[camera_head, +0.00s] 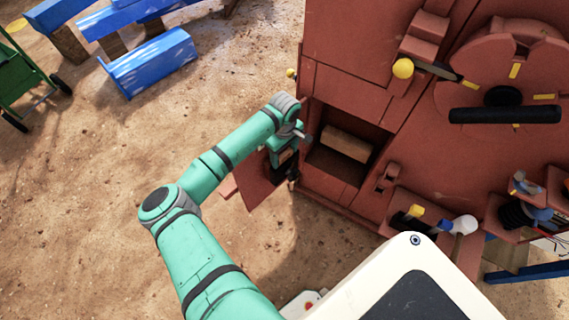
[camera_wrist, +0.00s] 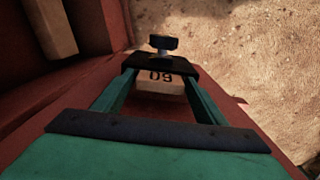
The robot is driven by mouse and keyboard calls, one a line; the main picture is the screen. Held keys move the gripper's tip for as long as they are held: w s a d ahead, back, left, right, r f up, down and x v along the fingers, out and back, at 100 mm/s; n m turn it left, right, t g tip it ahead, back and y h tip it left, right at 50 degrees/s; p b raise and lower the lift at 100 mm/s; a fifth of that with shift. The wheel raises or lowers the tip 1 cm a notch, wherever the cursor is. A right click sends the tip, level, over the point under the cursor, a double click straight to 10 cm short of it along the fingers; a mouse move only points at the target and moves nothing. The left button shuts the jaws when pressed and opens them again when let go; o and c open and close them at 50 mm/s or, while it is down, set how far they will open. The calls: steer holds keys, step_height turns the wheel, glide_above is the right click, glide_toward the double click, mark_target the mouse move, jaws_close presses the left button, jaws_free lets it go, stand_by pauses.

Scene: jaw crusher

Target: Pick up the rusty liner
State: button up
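A long brown block (camera_head: 347,143), which looks like the rusty liner, lies in the open compartment of the red crusher. It also shows at the upper left of the wrist view (camera_wrist: 50,27). My gripper (camera_head: 290,172) is outside the compartment, to its left and apart from the block, over the open red hatch door (camera_head: 256,181). In the wrist view two green side bars of my gripper (camera_wrist: 160,82) stand apart, with a black crosspiece and knob (camera_wrist: 163,43) at their far end.
The red crusher body (camera_head: 345,85) fills the upper right, with a yellow knob (camera_head: 403,68) and a black bar (camera_head: 505,114). Several small items sit on its ledge at right. Blue beams (camera_head: 150,62) and a green cart (camera_head: 20,75) stand on sandy ground at upper left.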

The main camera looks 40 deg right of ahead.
jaws_close()
steer(key=shift+r, duration=0.1)
steer(key=shift+r, duration=0.1)
